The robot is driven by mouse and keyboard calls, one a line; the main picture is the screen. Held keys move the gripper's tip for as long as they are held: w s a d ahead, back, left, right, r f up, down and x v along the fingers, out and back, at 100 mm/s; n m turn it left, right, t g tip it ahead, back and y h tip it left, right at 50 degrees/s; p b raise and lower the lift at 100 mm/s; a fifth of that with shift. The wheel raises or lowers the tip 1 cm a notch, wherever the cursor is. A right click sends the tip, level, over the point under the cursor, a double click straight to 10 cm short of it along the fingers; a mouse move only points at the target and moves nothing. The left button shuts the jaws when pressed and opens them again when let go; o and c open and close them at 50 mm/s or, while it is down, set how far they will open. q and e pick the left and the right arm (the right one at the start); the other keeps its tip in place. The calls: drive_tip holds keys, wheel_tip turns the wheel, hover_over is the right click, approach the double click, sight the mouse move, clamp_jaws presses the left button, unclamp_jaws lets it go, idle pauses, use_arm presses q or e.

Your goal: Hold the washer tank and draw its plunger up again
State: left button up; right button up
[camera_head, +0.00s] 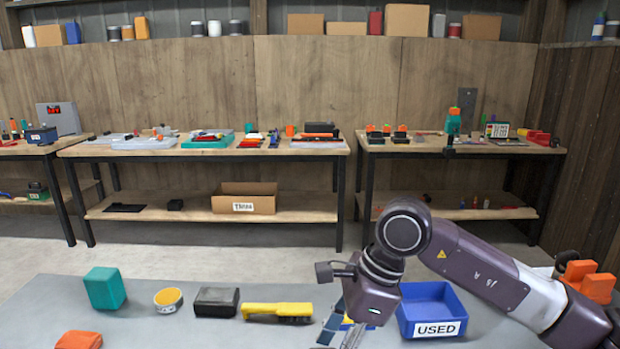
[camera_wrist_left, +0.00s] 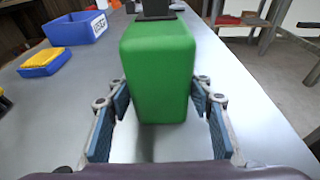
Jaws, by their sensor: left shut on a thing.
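The washer tank (camera_wrist_left: 158,70) is a green, rounded block that fills the middle of the left wrist view. A dark part (camera_wrist_left: 155,8) shows at its far end, cut off by the frame; I cannot tell if it is the plunger. My left gripper (camera_wrist_left: 160,108) is shut on the tank, with one blue-padded finger on each side. The left gripper and the held tank are not seen in the head view. My right gripper (camera_head: 343,328) points down over the grey table, left of the blue bin. Its fingertips are partly cut off, and its opening is unclear.
The blue bin marked USED (camera_head: 432,329) stands on the grey table (camera_head: 260,288). A teal block (camera_head: 105,288), a yellow-white roll (camera_head: 168,299), a dark block (camera_head: 216,302), a yellow brush (camera_head: 277,311) and an orange item (camera_head: 79,340) lie to the left. Workbenches line the back wall.

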drive_tip(key=shift+r, duration=0.1)
drive_tip(key=v, duration=0.5)
drive_tip(key=shift+d+r, duration=0.15)
drive_tip(key=shift+r, duration=0.25)
